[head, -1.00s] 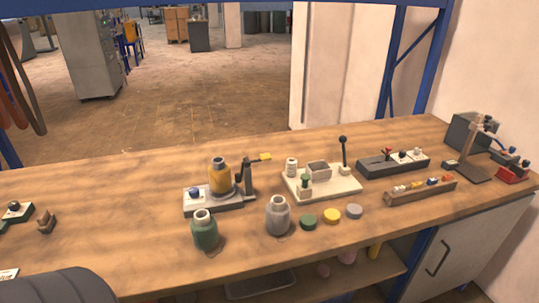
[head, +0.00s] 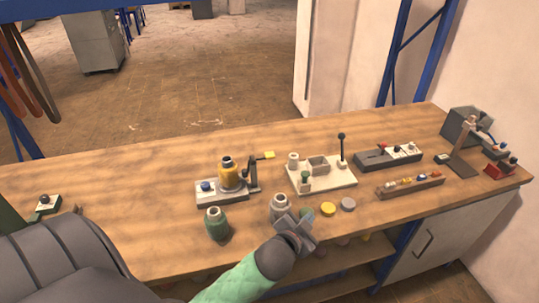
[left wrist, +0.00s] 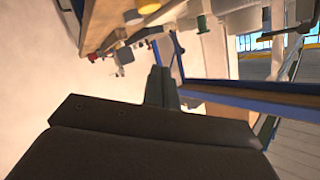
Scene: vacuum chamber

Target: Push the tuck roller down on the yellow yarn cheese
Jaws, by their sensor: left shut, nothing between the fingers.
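The yellow yarn cheese (head: 230,176) stands upright on a grey base (head: 222,194) with a blue knob (head: 206,186). Just right of the cheese is a dark post (head: 252,174) with a short arm ending in a yellow tab (head: 265,155), pointing away from the cheese. Which part is the tuck roller is too small to tell. My left gripper (head: 301,226) is at the table's front edge, right of and nearer than the cheese, apart from it. It is shut and empty; its dark fingers show in the left wrist view (left wrist: 161,87). My right gripper is not in view.
A green cone (head: 216,224) stands in front of the base. A grey cone (head: 280,208) is right beside my left gripper, partly hidden by it. Yellow (head: 328,209) and grey (head: 348,204) discs lie right of it. A white fixture (head: 322,178) with a black-knobbed lever stands behind.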

